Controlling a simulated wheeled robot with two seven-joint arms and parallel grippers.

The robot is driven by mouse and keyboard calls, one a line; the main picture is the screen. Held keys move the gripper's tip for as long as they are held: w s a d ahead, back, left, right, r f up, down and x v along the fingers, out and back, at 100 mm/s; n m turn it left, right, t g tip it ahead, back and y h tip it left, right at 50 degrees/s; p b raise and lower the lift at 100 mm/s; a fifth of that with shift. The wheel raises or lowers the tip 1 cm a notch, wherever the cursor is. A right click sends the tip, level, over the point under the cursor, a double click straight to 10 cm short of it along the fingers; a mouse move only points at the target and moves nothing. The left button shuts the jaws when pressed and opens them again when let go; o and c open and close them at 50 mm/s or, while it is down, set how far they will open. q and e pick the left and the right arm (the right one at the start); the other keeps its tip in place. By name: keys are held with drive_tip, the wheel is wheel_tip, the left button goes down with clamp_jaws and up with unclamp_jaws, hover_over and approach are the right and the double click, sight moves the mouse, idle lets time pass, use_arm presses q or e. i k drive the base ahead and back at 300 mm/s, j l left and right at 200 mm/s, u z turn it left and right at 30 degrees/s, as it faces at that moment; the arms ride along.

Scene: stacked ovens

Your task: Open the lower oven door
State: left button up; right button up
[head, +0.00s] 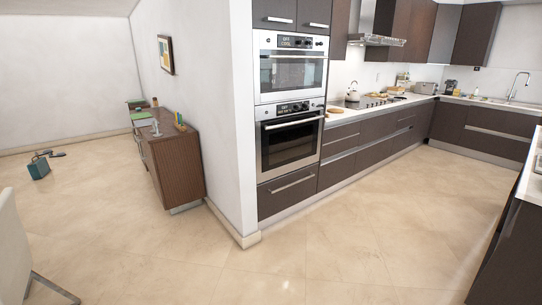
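The lower oven (289,146) is built into a dark cabinet column at the middle of the head view. Its door is shut, with a dark window and a horizontal bar handle (293,122) along its top edge. The upper oven (291,72) sits directly above it, also with its door shut. Neither of my grippers shows in this view.
A dark drawer (288,188) is below the lower oven. A white wall end (243,120) stands left of the ovens, with a brown sideboard (172,160) beyond. A dark counter (512,235) is at right. The tiled floor before the ovens is clear.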

sight(285, 145)
drive_tip(key=i+z, duration=0.1)
drive_tip(key=i, duration=0.4)
drive_tip(key=i+j+z, duration=0.15)
drive_tip(key=i, duration=0.4)
drive_tip(key=i+j+z, duration=0.1)
drive_tip(key=i, duration=0.4)
drive_tip(key=i+j+z, duration=0.1)
drive_tip(key=i, duration=0.4)
drive_tip(key=j, duration=0.1)
